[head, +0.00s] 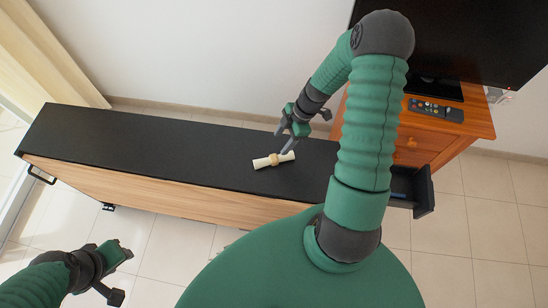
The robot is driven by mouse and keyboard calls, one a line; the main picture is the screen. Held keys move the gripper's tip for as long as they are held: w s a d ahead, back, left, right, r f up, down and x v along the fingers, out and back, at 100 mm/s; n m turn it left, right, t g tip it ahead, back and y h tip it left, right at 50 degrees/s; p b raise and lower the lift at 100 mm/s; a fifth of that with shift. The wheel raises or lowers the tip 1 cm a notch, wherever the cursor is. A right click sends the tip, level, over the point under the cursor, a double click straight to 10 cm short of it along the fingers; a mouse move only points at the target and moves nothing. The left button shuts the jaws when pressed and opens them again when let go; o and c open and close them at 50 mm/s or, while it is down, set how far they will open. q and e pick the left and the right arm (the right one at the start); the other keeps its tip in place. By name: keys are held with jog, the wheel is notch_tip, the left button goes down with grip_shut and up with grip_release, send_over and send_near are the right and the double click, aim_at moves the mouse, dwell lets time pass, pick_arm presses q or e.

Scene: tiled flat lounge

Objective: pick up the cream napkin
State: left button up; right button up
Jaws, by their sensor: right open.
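The cream napkin (285,157) is a rolled piece with a tan band around its middle. It lies on the black top of the long low cabinet (150,136). My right gripper (284,143) comes down from above and is open, with its fingertips just over the napkin near the band. Whether the fingers touch it I cannot tell. My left gripper (116,274) is at the lower left, over the floor, away from the cabinet, and its jaws look spread apart with nothing between them.
A wooden stand (440,125) with a remote control (436,110) and a dark television (470,40) is at the right. An open drawer (423,191) juts out at the cabinet's right end. The cabinet top left of the napkin is clear. Tiled floor lies in front.

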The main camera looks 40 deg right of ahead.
send_over(274, 157)
jog(key=d, duration=0.1)
notch_tip(274, 157, down, 4)
jog(key=shift+s+f, duration=0.1)
jog(key=shift+f, duration=0.15)
jog(key=shift+f+p, duration=0.3)
jog(key=shift+f, duration=0.05)
jog(key=f, duration=0.3)
jog(key=f+p, duration=0.1)
jog(key=shift+a+f, duration=0.15)
jog(key=shift+a, duration=0.1)
jog(key=shift+a+f, duration=0.1)
jog(key=shift+f, duration=0.15)
jog(key=shift+a, duration=0.3)
jog(key=shift+a+r, duration=0.1)
jog(key=shift+a, duration=0.05)
jog(key=c, duration=0.9)
pick_arm(q)
jog(key=shift+v, duration=0.9)
pick_arm(e)
jog(key=shift+d, duration=0.25)
grip_shut()
